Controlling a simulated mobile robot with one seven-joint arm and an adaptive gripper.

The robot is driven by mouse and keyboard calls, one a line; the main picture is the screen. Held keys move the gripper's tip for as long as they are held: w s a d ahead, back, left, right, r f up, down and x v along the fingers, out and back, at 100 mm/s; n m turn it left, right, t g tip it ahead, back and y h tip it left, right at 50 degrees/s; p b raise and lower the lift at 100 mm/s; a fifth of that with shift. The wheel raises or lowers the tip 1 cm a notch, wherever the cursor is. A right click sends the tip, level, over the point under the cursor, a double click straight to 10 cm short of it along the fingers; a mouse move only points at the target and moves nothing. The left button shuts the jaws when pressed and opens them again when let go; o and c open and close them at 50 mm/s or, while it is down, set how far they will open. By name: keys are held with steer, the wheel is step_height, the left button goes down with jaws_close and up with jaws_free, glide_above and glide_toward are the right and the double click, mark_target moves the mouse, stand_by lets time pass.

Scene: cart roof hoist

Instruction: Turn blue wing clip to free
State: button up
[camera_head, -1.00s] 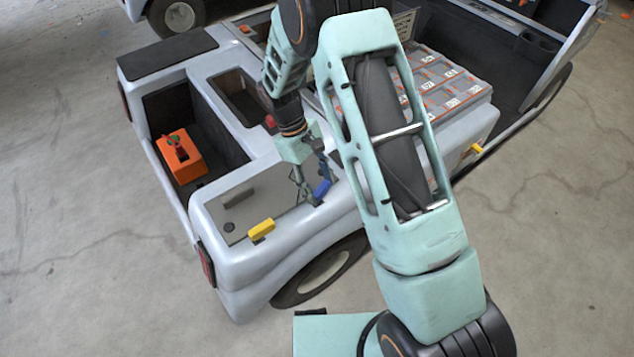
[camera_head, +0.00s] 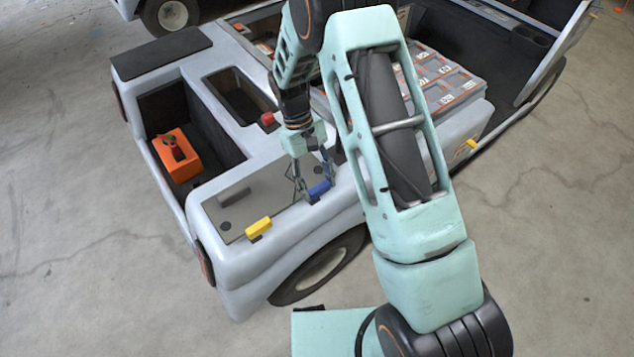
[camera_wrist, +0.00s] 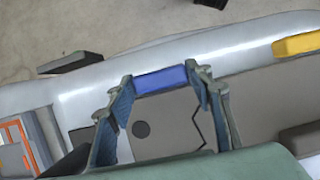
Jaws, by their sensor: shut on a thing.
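The blue wing clip (camera_head: 319,188) sits near the side edge of the cart's grey deck panel (camera_head: 262,205). My gripper (camera_head: 315,193) reaches down from above with one finger on each side of the clip and is shut on it. In the wrist view the blue clip (camera_wrist: 160,79) lies between the two fingertips (camera_wrist: 160,82), close to the body edge. The clip's lower part is hidden in both views.
A yellow clip (camera_head: 258,229) sits on the same panel edge, left of the blue one. An orange box (camera_head: 178,158) stands in the cart's open bay. A red knob (camera_head: 267,118) is near my wrist. Battery blocks (camera_head: 440,80) lie behind my arm.

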steer(key=o, duration=1.2)
steer(key=shift+c, duration=0.2)
steer(key=v, duration=1.2)
steer(key=shift+d, duration=0.1)
